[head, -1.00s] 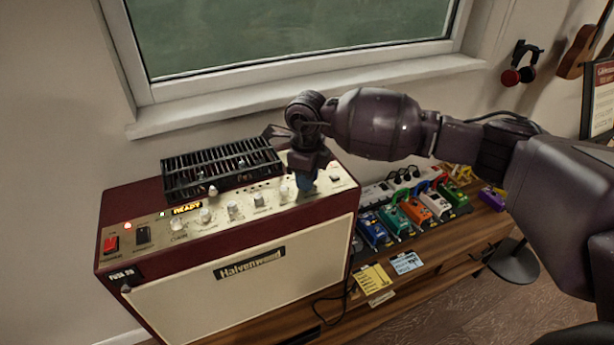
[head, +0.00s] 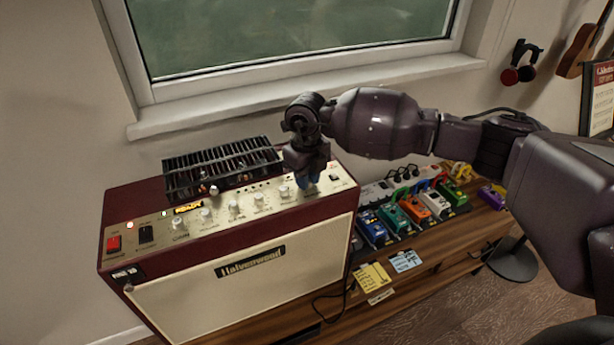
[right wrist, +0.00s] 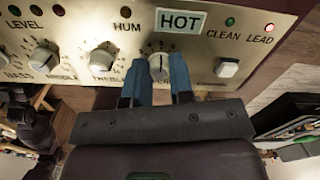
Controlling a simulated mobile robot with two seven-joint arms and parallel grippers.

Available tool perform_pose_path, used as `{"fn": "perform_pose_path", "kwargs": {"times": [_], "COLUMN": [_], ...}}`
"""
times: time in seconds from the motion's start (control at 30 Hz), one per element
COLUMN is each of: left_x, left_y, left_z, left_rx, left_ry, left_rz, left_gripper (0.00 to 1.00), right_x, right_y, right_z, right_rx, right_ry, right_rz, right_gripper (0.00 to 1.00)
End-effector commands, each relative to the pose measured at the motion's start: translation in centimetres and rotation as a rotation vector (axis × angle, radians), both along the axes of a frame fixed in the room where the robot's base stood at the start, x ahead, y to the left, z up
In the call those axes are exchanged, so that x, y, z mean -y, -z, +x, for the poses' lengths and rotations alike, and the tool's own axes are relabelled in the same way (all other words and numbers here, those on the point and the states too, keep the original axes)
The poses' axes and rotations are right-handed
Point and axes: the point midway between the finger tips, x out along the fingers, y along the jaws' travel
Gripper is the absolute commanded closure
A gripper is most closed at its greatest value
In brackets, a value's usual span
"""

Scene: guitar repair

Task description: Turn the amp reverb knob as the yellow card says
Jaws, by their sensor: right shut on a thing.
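The red and cream amp (head: 240,285) stands at the left on a wooden bench, with a row of pale knobs along its top panel. My right gripper (head: 307,182) reaches down from above onto the right end of that row. In the right wrist view its two blue fingertips (right wrist: 159,75) are shut on the sides of a round pale knob (right wrist: 158,66), right of another knob (right wrist: 102,60). The gripped knob's label is mostly hidden by the fingers. The yellow card (head: 372,277) lies at the bench's front edge; its writing is too small to read. My left gripper is not in view.
A black slatted cage (head: 222,165) sits on the amp behind the knobs. Several coloured pedals (head: 412,208) stand to the right. A blue card (head: 406,261) lies beside the yellow one. A HOT label (right wrist: 180,21) and a square button (right wrist: 227,68) are near the fingers.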

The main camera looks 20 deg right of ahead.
Motion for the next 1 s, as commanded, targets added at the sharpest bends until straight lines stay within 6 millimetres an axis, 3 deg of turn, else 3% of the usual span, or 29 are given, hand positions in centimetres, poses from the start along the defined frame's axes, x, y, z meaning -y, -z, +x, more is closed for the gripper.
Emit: {"fn": "perform_pose_path", "kwargs": {"times": [0.3,0.33,0.5,0.8,1.0], "left_x": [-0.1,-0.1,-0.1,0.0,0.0], "left_y": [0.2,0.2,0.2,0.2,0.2], "left_z": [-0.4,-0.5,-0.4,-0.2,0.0], "left_rx": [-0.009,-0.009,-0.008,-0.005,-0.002], "left_ry": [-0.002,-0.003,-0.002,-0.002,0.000], "left_rz": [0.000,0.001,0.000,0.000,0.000], "left_gripper": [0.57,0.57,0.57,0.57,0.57], "right_x": [0.0,0.0,0.0,0.0,0.0], "right_y": [-0.1,-0.1,-0.1,-0.2,-2.5], "right_z": [0.0,0.0,0.0,0.0,0.1], "right_rx": [0.001,0.001,0.001,0.001,0.003], "right_ry": [0.001,0.001,0.000,0.000,-0.001], "right_rz": [-0.001,-0.001,0.000,0.000,0.000], "right_gripper": [1.00,0.75,0.53,0.53,0.53]}}
